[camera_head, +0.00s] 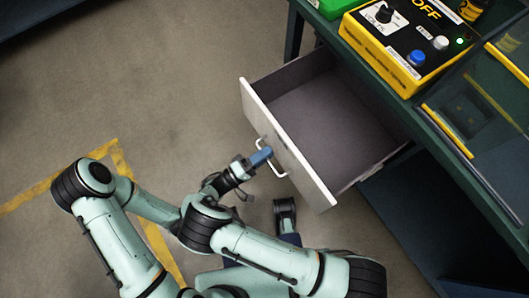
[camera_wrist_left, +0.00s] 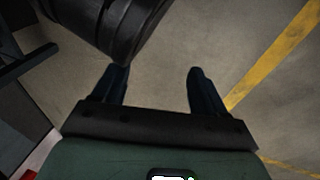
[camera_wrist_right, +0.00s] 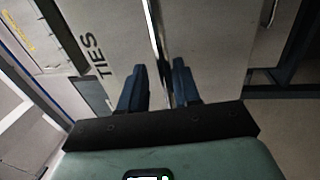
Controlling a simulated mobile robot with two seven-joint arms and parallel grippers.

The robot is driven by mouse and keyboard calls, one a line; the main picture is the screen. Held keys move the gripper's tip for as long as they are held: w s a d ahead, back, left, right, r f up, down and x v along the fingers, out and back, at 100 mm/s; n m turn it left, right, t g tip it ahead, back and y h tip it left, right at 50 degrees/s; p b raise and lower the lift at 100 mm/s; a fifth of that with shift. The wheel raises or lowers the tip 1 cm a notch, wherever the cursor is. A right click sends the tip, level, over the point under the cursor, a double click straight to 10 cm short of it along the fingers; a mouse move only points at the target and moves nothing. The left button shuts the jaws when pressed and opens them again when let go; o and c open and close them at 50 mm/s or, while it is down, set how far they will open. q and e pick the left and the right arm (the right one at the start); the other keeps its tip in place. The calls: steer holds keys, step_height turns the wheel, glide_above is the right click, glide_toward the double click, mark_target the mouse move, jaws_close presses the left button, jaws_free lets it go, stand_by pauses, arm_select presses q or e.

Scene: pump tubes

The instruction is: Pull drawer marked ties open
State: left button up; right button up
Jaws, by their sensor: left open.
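The drawer marked TIES (camera_head: 290,150) stands pulled well out from under the bench, and its grey inside looks empty. Its black TIES lettering (camera_wrist_right: 90,55) shows on the pale front in the right wrist view. A light bar handle (camera_head: 273,160) is on the front. My right gripper (camera_head: 262,157) is at this handle; in the right wrist view the handle bar (camera_wrist_right: 157,40) runs between its close-set fingers (camera_wrist_right: 160,85), which are shut on it. My left gripper (camera_wrist_left: 156,85) is open and empty above the floor; I cannot make it out clearly in the head view.
The dark green bench (camera_head: 430,128) carries a yellow-black control box (camera_head: 383,52) with knobs and a clear-lidded case (camera_head: 490,110). A dark lower shelf (camera_head: 400,215) is below. Yellow tape (camera_head: 30,192) marks the open floor at left.

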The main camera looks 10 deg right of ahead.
steer(key=o, duration=0.9)
step_height(320, 180, up, 7)
steer(key=shift+w+f+p, duration=0.15)
steer(key=shift+p, duration=0.8)
step_height(320, 180, up, 13)
steer(key=p, duration=0.3)
steer(key=shift+a+p, duration=0.1)
steer(key=shift+p, duration=0.2)
steer(key=c, duration=0.9)
arm_select(q)
steer(key=s+d+r+g+h, duration=0.1)
steer(key=s+d+r, duration=0.3)
steer(key=r, duration=0.3)
steer(key=shift+s+r+m, duration=0.15)
steer(key=shift+s+m, duration=0.15)
steer(key=shift+m, duration=0.1)
arm_select(e)
steer(key=shift+f, duration=0.2)
arm_select(q)
steer(key=shift+a, duration=0.1)
